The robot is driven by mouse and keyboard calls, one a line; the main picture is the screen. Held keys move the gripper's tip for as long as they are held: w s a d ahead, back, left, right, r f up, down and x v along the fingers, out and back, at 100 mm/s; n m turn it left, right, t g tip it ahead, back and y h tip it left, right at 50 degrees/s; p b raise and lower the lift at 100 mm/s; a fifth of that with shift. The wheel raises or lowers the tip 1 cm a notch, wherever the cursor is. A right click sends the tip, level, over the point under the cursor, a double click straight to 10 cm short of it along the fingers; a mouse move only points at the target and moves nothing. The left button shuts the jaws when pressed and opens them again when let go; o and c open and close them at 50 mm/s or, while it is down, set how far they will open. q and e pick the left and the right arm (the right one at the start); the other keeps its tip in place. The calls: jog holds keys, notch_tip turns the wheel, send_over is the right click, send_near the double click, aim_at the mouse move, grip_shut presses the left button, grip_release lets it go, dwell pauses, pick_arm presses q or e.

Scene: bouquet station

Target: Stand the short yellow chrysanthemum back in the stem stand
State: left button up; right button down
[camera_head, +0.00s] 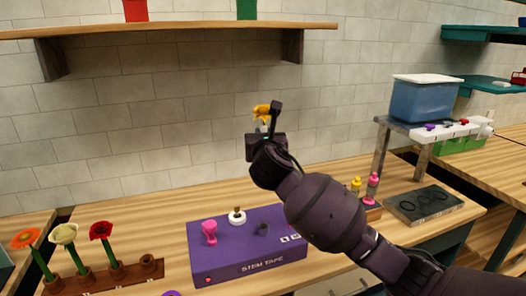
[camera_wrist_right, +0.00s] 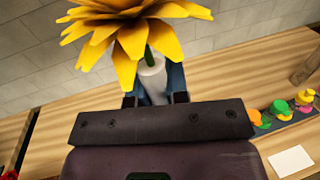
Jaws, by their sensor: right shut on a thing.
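The yellow chrysanthemum (camera_head: 261,111) is held up above the table, in front of the tiled wall. My right gripper (camera_head: 265,134) is shut on it, just below the bloom. In the right wrist view the bloom (camera_wrist_right: 136,38) hangs over the gripper (camera_wrist_right: 153,98), with a short green stem running into a pale grey sleeve-like piece between the fingers. The brown stem stand (camera_head: 128,276) is at the lower left of the head view, well away from the gripper. It holds orange, cream and red flowers; its right end shows no flower. My left gripper is not visible.
A purple box (camera_head: 240,269) marked stem tape stands right of the stand, with a pink item (camera_head: 209,232) and a white roll (camera_head: 237,217) on top. A wooden shelf (camera_head: 170,29) hangs above. Small bottles (camera_head: 372,187) and a dark board (camera_head: 424,204) lie right.

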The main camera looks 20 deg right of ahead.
aim_at(264, 127)
jog(key=shift+r+p, duration=0.7)
jog(key=shift+r, duration=3.05)
jog(key=shift+f, duration=0.15)
